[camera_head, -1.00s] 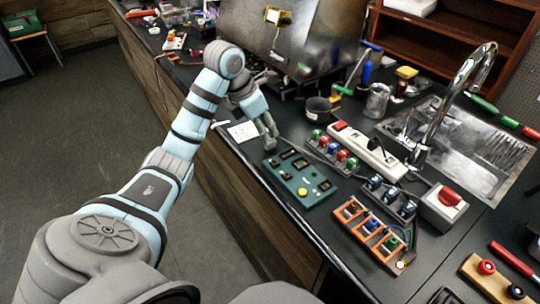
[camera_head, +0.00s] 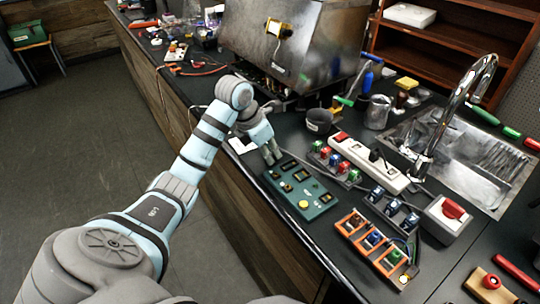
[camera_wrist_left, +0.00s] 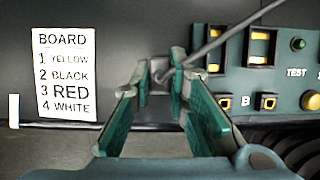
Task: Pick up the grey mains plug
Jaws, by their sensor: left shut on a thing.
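My left gripper (camera_head: 272,156) is low over the counter, at the far left corner of the green test board (camera_head: 322,198). In the left wrist view, its green-padded fingers (camera_wrist_left: 168,72) are shut on a small grey block, which I take to be the grey mains plug (camera_wrist_left: 159,84). A grey cable runs from between the fingertips up to the right. The fingers hide most of the plug, and in the head view I cannot make it out. My right gripper is not in view.
A white card (camera_wrist_left: 63,75) lists colours by number. A white power strip (camera_head: 396,180) with a red switch lies right of the board. Orange-framed modules (camera_head: 349,222), a red-topped switch box (camera_head: 436,228) and a dark cup (camera_head: 319,121) stand near. The metal brewer (camera_head: 295,35) stands behind.

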